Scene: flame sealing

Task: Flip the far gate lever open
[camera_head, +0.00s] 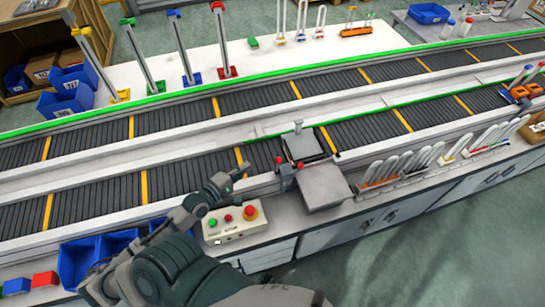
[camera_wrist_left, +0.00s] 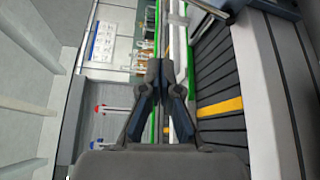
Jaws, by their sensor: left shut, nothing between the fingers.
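A gate unit with two grey plates sits at the near conveyor lane in the head view. Its far plate (camera_head: 303,146) lies over the belt and its near plate (camera_head: 325,186) hangs over the bench side. A small upright grey lever-like part (camera_head: 298,127) stands at the far plate's back edge. Two red-tipped parts (camera_head: 279,160) stand between the plates; I cannot tell for sure which part is the far gate lever. My left gripper (camera_head: 241,168) is left of the gate unit, apart from it, shut and empty. Its closed fingers also show in the wrist view (camera_wrist_left: 161,65).
A control box (camera_head: 233,222) with green and red buttons sits just below my left gripper. Blue bins (camera_head: 80,262) stand at the lower left. White tubes in racks (camera_head: 385,172) stand right of the gate unit. The near belt left of the gate is clear.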

